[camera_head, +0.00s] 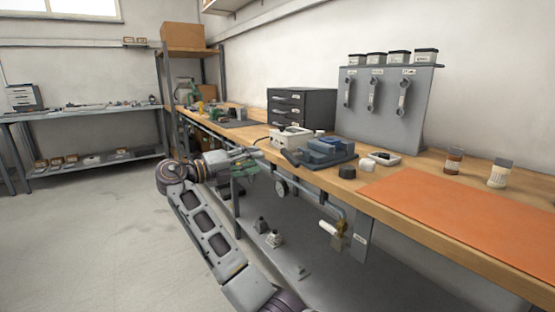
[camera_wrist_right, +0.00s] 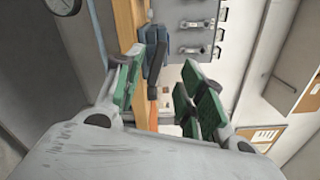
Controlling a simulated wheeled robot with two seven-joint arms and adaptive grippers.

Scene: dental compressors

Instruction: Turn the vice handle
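The blue-grey vice (camera_head: 327,147) sits on the wooden workbench near its front edge. In the right wrist view, the gripper's green-padded fingers (camera_wrist_right: 166,70) are spread open with nothing held. The vice (camera_wrist_right: 151,38) and its dark handle (camera_wrist_right: 157,61) show beyond the fingers, nearer the left one. My left gripper is not in view.
A white box (camera_head: 290,138) stands just behind the handle, with dark drawers (camera_head: 300,108) behind it. A black round piece (camera_head: 347,172) and an orange mat (camera_head: 455,215) lie to the right.

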